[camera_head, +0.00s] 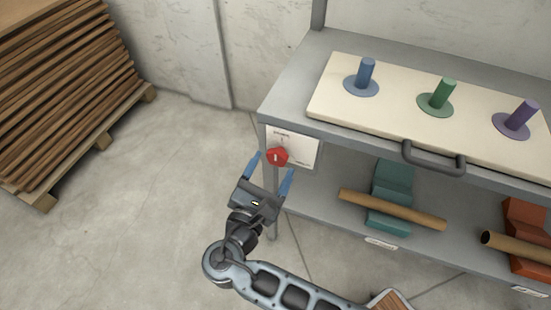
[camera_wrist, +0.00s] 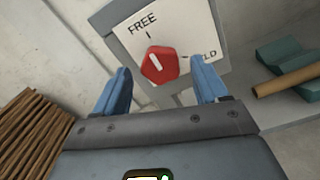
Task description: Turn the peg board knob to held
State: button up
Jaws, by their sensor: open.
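The red knob (camera_head: 277,157) sits on a white label plate (camera_head: 303,150) at the left front corner of the grey table. In the wrist view the knob (camera_wrist: 159,65) carries a white pointer line, tilted up and slightly left, toward the "FREE" mark on the plate (camera_wrist: 185,28). A second word at the right is partly covered; only "LD" shows clearly. My gripper (camera_head: 270,170) is open, with its blue fingers (camera_wrist: 163,85) on either side of the knob in the picture. I cannot tell whether they touch it. The peg board (camera_head: 390,115) lies on the table top.
Blue (camera_head: 366,75), green (camera_head: 441,95) and purple (camera_head: 518,118) pegs stand on the board, with a dark handle (camera_head: 433,160) at its front. Cardboard tubes (camera_head: 390,208) rest on cradles on the lower shelf. Stacked wood (camera_head: 60,95) stands left; the floor between is clear.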

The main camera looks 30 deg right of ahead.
jog(key=shift+x, duration=1.4)
jog(key=shift+c, duration=0.3)
jog(key=c, duration=1)
